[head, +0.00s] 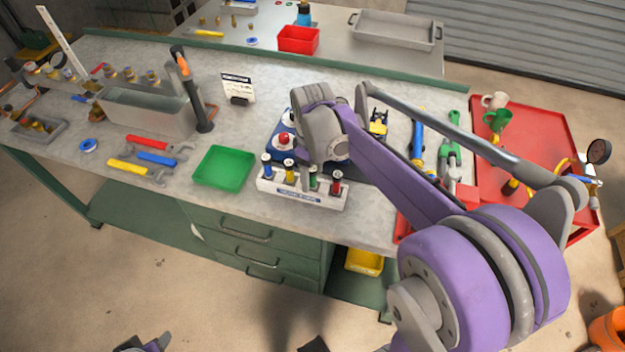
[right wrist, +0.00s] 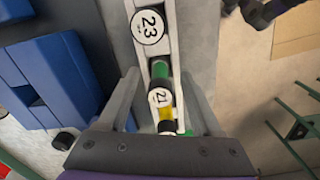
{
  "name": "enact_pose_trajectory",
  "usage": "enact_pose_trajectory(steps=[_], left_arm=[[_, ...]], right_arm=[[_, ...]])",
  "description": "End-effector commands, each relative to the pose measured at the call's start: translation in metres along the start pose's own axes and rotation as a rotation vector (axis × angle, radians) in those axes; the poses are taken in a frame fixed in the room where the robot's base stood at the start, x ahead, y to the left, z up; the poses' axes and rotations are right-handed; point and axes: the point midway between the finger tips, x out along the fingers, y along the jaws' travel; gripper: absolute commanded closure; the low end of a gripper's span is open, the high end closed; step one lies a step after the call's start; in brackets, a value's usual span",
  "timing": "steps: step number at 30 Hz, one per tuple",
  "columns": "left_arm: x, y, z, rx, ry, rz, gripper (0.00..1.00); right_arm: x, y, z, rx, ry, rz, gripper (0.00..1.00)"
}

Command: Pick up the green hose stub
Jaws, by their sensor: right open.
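The green hose stub (head: 313,181) stands in a white rack (head: 300,196) near the bench's front edge, between a yellow stub (head: 290,172) and a red stub (head: 336,184). In the right wrist view the green stub (right wrist: 160,71) shows between white discs marked 23 and 21, with the yellow stub (right wrist: 167,116) nearer the palm. My right gripper (right wrist: 162,88) is open, one finger on each side of the rack strip. Nothing is held, and contact cannot be told. In the head view my right arm hides its fingers.
A blue stub (head: 266,164) stands at the rack's left end. A green tray (head: 223,167) lies left of the rack, with several wrenches beyond. A red cart (head: 550,130) stands at the right.

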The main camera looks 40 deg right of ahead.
Motion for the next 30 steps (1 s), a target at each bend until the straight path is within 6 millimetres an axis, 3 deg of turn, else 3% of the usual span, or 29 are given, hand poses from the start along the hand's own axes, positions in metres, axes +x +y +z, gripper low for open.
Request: enact_pose_trajectory(steps=[3, 10, 21, 30], left_arm=[[0.0010, 0.0000, 0.0008, 0.000, -0.001, 0.000, 0.50], [0.0008, 0.0000, 0.0007, 0.000, -0.001, 0.000, 0.50], [0.0009, 0.0000, 0.0007, 0.000, -0.001, 0.000, 0.50], [0.0009, 0.0000, 0.0007, 0.000, -0.001, 0.000, 0.50]], right_arm=[[0.0109, -0.0002, 0.0003, 0.000, 0.000, 0.000, 0.34], [0.0121, -0.0001, 0.0002, 0.001, 0.000, 0.000, 0.34], [0.0119, -0.0001, 0.0004, 0.001, 0.000, 0.000, 0.99], [0.0118, -0.0001, 0.0004, 0.001, 0.000, 0.000, 1.00]])
